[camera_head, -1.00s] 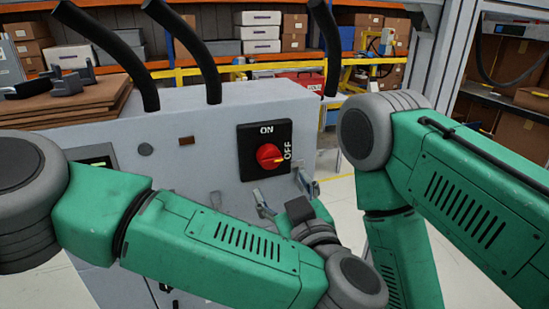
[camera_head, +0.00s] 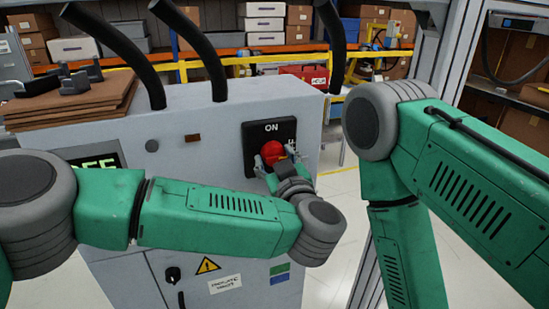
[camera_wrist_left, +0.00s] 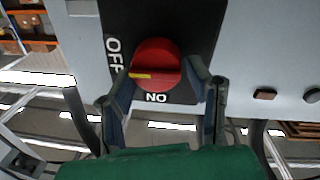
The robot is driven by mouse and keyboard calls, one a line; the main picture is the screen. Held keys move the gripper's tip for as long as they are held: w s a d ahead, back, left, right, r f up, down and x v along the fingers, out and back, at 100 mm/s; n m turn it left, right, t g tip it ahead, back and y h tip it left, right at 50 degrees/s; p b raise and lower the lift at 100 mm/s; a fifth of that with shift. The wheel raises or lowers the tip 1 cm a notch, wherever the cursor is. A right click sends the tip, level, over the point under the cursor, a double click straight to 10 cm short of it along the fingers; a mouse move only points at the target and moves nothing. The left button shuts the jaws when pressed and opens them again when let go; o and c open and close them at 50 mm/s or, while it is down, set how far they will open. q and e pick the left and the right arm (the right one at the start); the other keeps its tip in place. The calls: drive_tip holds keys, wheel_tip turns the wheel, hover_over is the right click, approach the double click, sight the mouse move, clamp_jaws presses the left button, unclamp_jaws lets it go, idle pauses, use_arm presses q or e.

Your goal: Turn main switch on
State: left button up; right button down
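The main switch is a round red knob (camera_head: 272,152) on a black plate (camera_head: 251,135) on the front of the grey cabinet. "ON" is printed above it; "OFF" at the side is mostly covered in the head view. In the wrist view, upside down, the red knob (camera_wrist_left: 155,62) has its yellow mark towards "OFF". My left gripper (camera_head: 278,162) is at the knob, with one finger on each side. In the wrist view, the left gripper (camera_wrist_left: 164,88) is open, with a gap between the right-hand finger and the knob; contact at the other finger is unclear. My right gripper is out of view.
Thick black hoses (camera_head: 190,45) rise from the cabinet top (camera_head: 200,103). A lit display (camera_head: 100,163) is partly behind my left arm. Brown boards (camera_head: 75,100) lie on the cabinet. My right arm fills the right side. Shelves with boxes stand behind.

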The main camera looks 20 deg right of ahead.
use_arm(q)
drive_tip(key=shift+d+f, duration=0.1)
drive_tip(key=c, duration=0.4)
drive_tip(key=shift+s+d, duration=0.1)
drive_tip(key=shift+d, duration=0.05)
drive_tip(key=shift+n, duration=0.3)
drive_tip(key=n+b, duration=0.1)
drive_tip(key=n, duration=0.2)
drive_tip(key=shift+f+n+b, duration=0.25)
drive_tip(key=shift+n+b, duration=0.05)
drive_tip(key=shift+b, duration=0.1)
drive_tip(key=n+b, duration=0.2)
drive_tip(key=n, duration=0.1)
drive_tip(key=shift+f+n, duration=0.1)
drive_tip(key=shift+n, duration=0.3)
drive_tip(key=n+b, duration=0.3)
drive_tip(key=n, duration=0.2)
drive_tip(key=shift+f+n+t+y+b, duration=0.2)
drive_tip(key=shift+n+t+y+b, duration=0.1)
drive_tip(key=shift+b, duration=0.05)
drive_tip(key=shift+n+y+b, duration=0.3)
drive_tip(key=shift+n+b, duration=1.25)
drive_tip(key=shift+n, duration=0.95)
